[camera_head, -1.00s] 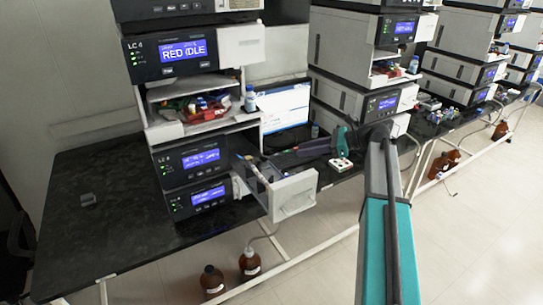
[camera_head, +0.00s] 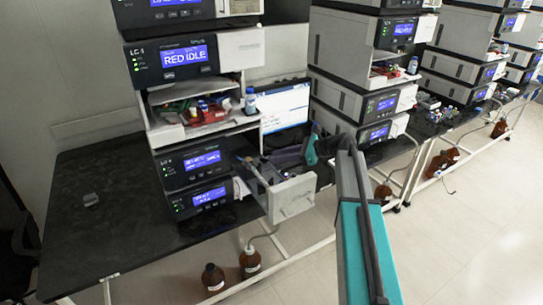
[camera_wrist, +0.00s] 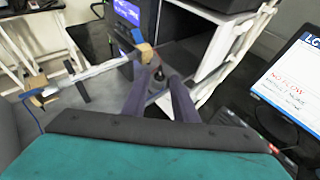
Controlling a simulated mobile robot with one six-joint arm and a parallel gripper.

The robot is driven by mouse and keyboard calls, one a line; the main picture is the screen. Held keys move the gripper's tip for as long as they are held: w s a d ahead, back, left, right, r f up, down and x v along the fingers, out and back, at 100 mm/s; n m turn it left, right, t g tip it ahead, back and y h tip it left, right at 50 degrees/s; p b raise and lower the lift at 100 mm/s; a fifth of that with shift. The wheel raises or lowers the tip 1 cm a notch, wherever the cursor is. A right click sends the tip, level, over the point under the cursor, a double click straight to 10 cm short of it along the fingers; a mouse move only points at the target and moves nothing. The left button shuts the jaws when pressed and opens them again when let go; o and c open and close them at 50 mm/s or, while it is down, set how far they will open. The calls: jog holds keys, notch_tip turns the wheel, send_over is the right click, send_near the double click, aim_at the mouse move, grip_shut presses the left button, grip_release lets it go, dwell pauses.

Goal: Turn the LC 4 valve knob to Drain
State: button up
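The LC 4 stack (camera_head: 165,58) stands at left in the head view, with a lit screen reading RED IDLE. Low on it, an open unit with a white front panel (camera_head: 292,197) sticks out beside two blue screens. My gripper (camera_head: 268,160) is behind that panel, partly hidden by it. In the wrist view my gripper (camera_wrist: 158,80) has two dark fingers spread apart. A small dark knob-like piece (camera_wrist: 158,75) shows between the fingertips, with no clear contact. A tan block (camera_wrist: 145,53) is just beyond the left fingertip. The knob's marks and setting cannot be read.
A monitor (camera_head: 283,105) stands right behind the stack; in the wrist view a screen (camera_wrist: 290,85) shows NO FLOW. Brown bottles (camera_head: 250,262) stand on the floor below.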

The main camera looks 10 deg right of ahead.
aim_at(266, 159)
jog(key=shift+p+x, duration=0.4)
jog(key=shift+x, duration=1.35)
grip_shut()
